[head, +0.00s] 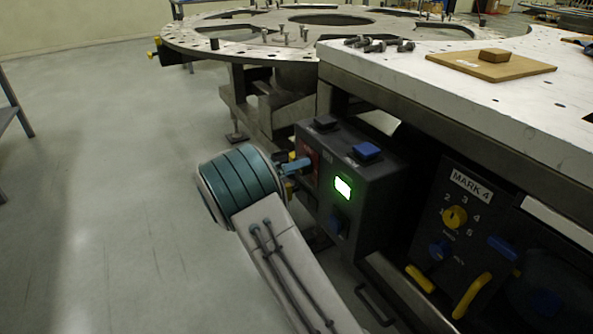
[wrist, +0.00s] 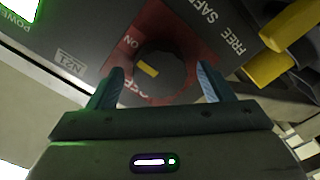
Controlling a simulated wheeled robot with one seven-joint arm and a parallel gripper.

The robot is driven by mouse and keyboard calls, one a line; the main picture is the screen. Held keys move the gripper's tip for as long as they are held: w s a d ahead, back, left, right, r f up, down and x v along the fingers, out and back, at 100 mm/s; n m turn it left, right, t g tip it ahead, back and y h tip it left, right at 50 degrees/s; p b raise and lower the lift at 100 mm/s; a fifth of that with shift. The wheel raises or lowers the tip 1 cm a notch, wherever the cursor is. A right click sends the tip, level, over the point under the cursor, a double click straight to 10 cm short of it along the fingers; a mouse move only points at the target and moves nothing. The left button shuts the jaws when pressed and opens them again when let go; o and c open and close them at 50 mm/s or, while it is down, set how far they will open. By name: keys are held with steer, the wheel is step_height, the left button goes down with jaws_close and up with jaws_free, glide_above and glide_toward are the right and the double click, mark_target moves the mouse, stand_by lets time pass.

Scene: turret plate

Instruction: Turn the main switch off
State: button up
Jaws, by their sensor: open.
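The main switch is a black round knob (wrist: 165,72) with a yellow mark on a red plate (wrist: 205,52), seen in the wrist view. The mark points left in the picture, between an ON label and another label partly covered by a finger. My gripper (wrist: 160,68) is open, with one finger to each side of the knob; whether either touches it I cannot tell. In the head view my gripper (head: 297,165) is at the left face of the dark control box (head: 375,190), and the knob is mostly hidden behind it.
The box has a blue button (head: 367,151) on top and a lit green display (head: 343,187). Yellow parts (wrist: 290,40) stick out close to the right finger in the wrist view.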

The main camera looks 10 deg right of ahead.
steer(key=shift+w+d, duration=0.1)
steer(key=shift+d, duration=0.25)
steer(key=c, duration=1)
steer(key=shift+n, duration=0.3)
steer(key=shift+f+n+p, duration=0.1)
steer(key=shift+n+p, duration=6.55)
steer(key=shift+n, duration=2.15)
